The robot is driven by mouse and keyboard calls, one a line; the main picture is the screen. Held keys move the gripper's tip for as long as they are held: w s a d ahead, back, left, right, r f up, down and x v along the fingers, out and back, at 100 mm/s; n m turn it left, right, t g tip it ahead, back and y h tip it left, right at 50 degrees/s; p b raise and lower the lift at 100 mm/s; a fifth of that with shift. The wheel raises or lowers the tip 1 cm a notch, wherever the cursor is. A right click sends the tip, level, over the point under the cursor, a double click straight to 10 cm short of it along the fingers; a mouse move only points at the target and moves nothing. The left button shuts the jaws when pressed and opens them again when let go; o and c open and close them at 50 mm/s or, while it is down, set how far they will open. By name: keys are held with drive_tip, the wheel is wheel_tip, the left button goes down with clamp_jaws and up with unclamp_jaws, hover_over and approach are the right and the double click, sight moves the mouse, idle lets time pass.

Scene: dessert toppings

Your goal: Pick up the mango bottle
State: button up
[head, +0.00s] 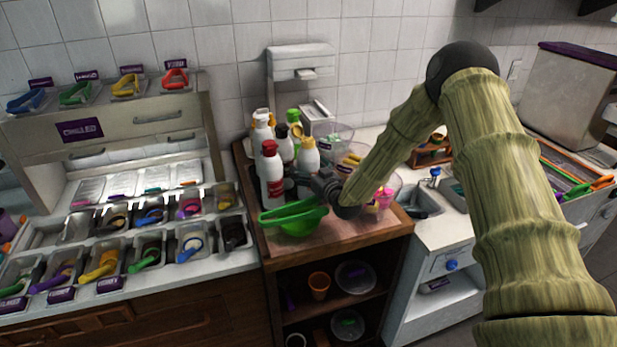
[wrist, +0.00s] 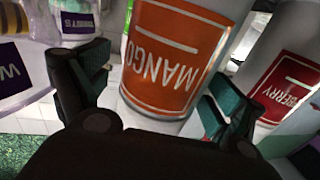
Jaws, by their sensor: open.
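The mango bottle (wrist: 185,62) is white with an orange label reading MANGO, upside down in the wrist view. My gripper (wrist: 158,78) is open, with a dark finger on either side of the bottle's label area. I cannot tell whether either finger touches it. In the head view, my gripper (head: 322,182) is low over the wooden counter, beside a white bottle with a yellow cap (head: 308,158). That looks like the mango bottle, but its label is not readable there. The bottle's lower part is hidden behind my gripper in the head view.
A red-labelled berry bottle (wrist: 290,85) stands close to the right finger; a red-capped bottle (head: 271,175) stands left of my gripper. Several other bottles crowd behind. A green strainer-like bowl (head: 295,218) sits in front, and clear bowls are to the right.

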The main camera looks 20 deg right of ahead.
sight(312, 144)
drive_tip(key=c, duration=1.1)
drive_tip(key=shift+w, duration=0.15)
drive_tip(key=shift+r, duration=0.15)
drive_tip(key=shift+r, duration=0.35)
wheel_tip(312, 144, up, 8)
drive_tip(key=b, duration=0.3)
drive_tip(key=shift+r, duration=0.2)
drive_tip(key=shift+o, duration=1.4)
drive_tip(key=shift+r, duration=0.3)
drive_tip(key=shift+c, duration=1.4)
